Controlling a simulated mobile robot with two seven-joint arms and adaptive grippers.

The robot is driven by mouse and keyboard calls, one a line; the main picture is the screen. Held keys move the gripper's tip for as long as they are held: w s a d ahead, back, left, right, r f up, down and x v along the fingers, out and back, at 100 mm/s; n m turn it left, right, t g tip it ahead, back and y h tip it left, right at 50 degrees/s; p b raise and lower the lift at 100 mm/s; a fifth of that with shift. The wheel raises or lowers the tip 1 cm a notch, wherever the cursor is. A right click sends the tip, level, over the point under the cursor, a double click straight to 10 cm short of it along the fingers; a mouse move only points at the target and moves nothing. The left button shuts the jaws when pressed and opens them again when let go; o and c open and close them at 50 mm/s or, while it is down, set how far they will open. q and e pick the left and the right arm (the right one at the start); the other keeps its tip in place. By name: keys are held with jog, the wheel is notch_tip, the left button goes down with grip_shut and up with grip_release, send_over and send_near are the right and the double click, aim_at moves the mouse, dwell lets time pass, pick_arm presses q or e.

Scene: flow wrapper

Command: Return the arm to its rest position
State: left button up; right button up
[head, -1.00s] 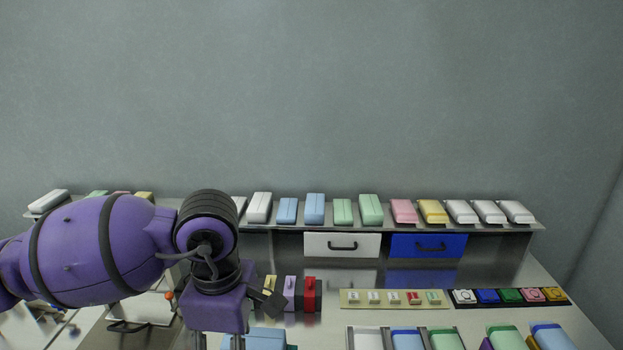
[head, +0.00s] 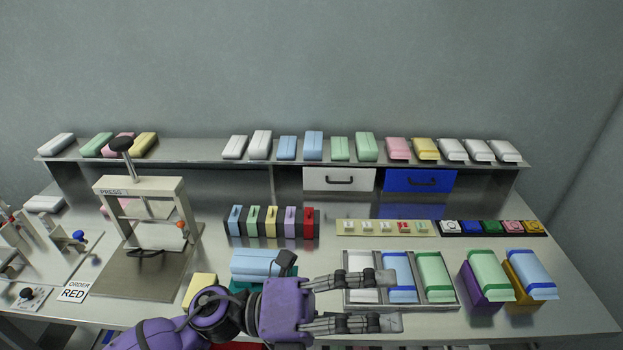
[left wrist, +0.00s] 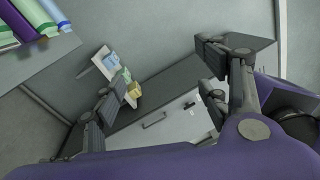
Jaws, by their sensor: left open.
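My left gripper (head: 392,300) is purple with dark grey fingers. In the head view it reaches in from the lower left and points right, low at the front edge of the table (head: 545,326). Its fingers are spread apart with nothing between them, and they overlap the front of a divided metal tray (head: 452,303). In the left wrist view the open fingers (left wrist: 165,85) show with floor and a grey cabinet beyond them. My right gripper is not in view.
A press (head: 140,215) stands at the left. Blue packs (head: 262,262) lie just behind my arm. A purple box (head: 484,297) and a yellow box (head: 527,294) hold packs at the right. A shelf (head: 200,153) with several packs runs along the back. The centre table is partly clear.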

pick_arm(q)
jog(key=w+a+f+n+t+y, duration=0.3)
jog(key=w+a+f+n+t, duration=0.15)
jog(key=n+t, duration=0.5)
jog(key=w+a+f+n+t+y, duration=0.3)
jog(key=w+a+f+n+t, duration=0.25)
jog(key=n, duration=0.65)
jog(key=s+a+f+n+t+y, duration=0.1)
jog(key=a+f+n+t+y, duration=0.2)
jog(key=a+f+n+y, duration=0.45)
jog(key=s+a+f+n+g+y, duration=0.3)
jog(key=s+a+f+n+g, duration=0.1)
jog(key=s+f, duration=0.6)
jog(key=s+a+f+n+g+y+p, duration=0.1)
jog(key=s+a+f+n+g+y, duration=0.2)
jog(key=s+a+f+n, duration=0.3)
jog(key=s+a+f+g, duration=0.1)
jog(key=s+f, duration=0.3)
jog(key=f, duration=0.1)
jog(key=shift+s+a+f+n, duration=0.15)
jog(key=shift+s+f+n, duration=0.2)
jog(key=shift+s+n, duration=0.05)
jog(key=shift+c, duration=0.5)
